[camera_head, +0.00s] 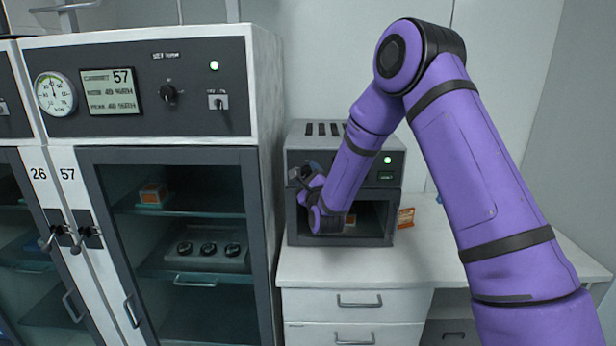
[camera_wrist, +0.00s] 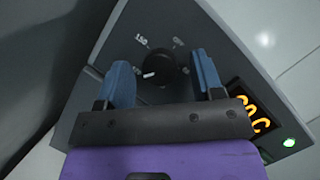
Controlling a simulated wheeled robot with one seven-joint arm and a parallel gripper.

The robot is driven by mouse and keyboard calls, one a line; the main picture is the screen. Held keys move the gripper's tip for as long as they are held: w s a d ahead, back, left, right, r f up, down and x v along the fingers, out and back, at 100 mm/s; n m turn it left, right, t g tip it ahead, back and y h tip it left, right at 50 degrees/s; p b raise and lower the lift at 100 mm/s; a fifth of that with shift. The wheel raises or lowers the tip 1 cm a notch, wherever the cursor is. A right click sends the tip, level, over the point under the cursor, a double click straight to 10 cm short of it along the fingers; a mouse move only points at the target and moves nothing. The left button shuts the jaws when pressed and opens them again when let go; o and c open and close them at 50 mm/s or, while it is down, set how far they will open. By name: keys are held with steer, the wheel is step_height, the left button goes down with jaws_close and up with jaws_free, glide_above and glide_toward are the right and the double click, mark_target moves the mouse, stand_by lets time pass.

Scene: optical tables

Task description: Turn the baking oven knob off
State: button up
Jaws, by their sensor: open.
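The baking oven (camera_head: 348,136) is a small grey box with a glass door, on a white counter. Its round black knob (camera_wrist: 168,68) shows in the wrist view on the dark front panel, with a white pointer mark aimed to the lower left and number marks around it.
A lit orange display (camera_wrist: 254,117) and a green light (camera_wrist: 289,142) are right of the knob. A tall glass-door cabinet (camera_head: 262,200) stands close on the left. A small orange card (camera_head: 406,218) stands right of the oven, where the counter (camera_head: 345,270) is mostly clear.

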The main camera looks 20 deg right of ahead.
steer(key=c, duration=0.9)
steer(key=shift+n, duration=0.3)
